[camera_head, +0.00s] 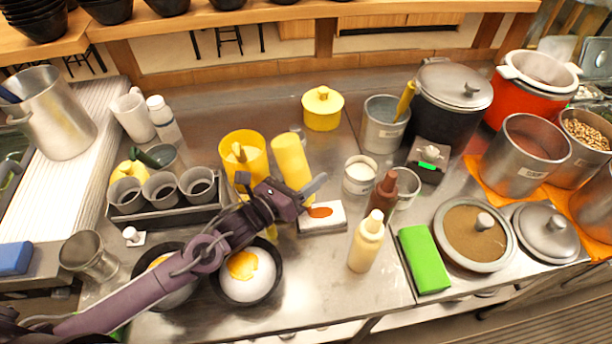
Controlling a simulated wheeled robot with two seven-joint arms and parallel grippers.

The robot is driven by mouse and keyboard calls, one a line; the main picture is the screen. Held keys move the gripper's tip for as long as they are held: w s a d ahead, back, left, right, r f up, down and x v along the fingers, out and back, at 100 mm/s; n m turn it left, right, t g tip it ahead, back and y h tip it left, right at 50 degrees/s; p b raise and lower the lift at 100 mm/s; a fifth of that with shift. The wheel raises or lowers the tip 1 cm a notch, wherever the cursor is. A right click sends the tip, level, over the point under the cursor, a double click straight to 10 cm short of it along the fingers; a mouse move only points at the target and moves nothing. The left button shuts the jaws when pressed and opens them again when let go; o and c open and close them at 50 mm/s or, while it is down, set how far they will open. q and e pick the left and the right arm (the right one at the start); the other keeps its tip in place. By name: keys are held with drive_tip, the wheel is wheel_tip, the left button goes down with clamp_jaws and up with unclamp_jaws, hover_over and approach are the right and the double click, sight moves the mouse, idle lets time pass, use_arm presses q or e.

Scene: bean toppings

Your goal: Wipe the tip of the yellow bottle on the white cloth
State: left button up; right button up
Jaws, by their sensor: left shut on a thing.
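The yellow bottle (291,156) is tilted, with its broad end up behind my left gripper (314,190). My left gripper is shut on it; the fingers hide its lower part. The tip is hidden, so I cannot tell whether it touches the cloth. The white cloth (334,220) lies flat on the counter just below and right of the gripper. It has an orange-brown smear on it. My right gripper is not in view.
A cream bottle (366,246) and a brown bottle (383,194) stand right of the cloth. A dark bowl (275,284) with white and yellow contents sits below my left arm. Left are grey cups (161,189) in a rack. A green block (424,260) lies at the front right.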

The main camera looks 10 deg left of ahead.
use_arm(q)
drive_tip(key=shift+f+b, duration=0.3)
drive_tip(key=shift+f, duration=0.1)
idle(1.1)
drive_tip(key=shift+w+d+b, duration=0.25)
drive_tip(key=shift+d+b, duration=0.1)
drive_tip(key=shift+d, duration=0.5)
drive_tip(key=shift+w+d+b, duration=0.25)
drive_tip(key=shift+d+b, duration=0.05)
drive_tip(key=shift+d, duration=0.5)
drive_tip(key=shift+w+d+b, duration=0.25)
drive_tip(key=shift+d+b, duration=0.1)
drive_tip(key=shift+d, duration=0.5)
wheel_tip(320, 180, up, 6)
drive_tip(key=p, duration=0.4)
drive_tip(key=shift+p, duration=0.3)
